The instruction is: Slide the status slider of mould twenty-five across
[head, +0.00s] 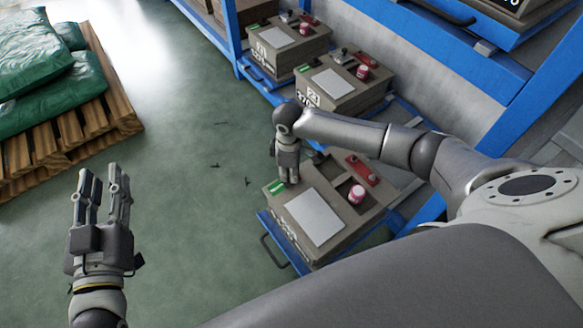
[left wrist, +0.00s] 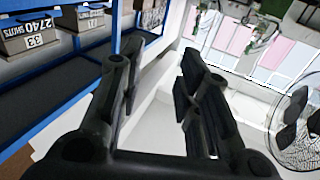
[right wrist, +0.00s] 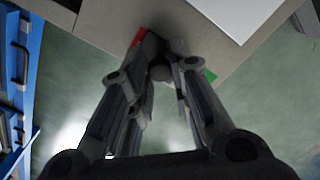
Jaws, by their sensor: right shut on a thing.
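The nearest mould (head: 345,235) is a beige box on a blue pull-out shelf. The number on its front is too small and slanted to read. Its status slider has a green end (right wrist: 208,75) and a red end (right wrist: 138,36), with a dark knob (right wrist: 160,72) between them. The green end also shows in the head view (head: 277,187). My right gripper (head: 286,176) points down at this corner, and in the right wrist view its fingertips (right wrist: 163,60) are shut on the dark knob. My left gripper (head: 102,185) is open and empty, in the air over the floor.
The nearest mould also carries a white sheet (head: 314,216) and a red-and-white knob (head: 357,194). Two similar moulds (head: 340,92) (head: 290,48) stand farther along the blue rack. A wooden pallet (head: 70,130) with green sacks is at left.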

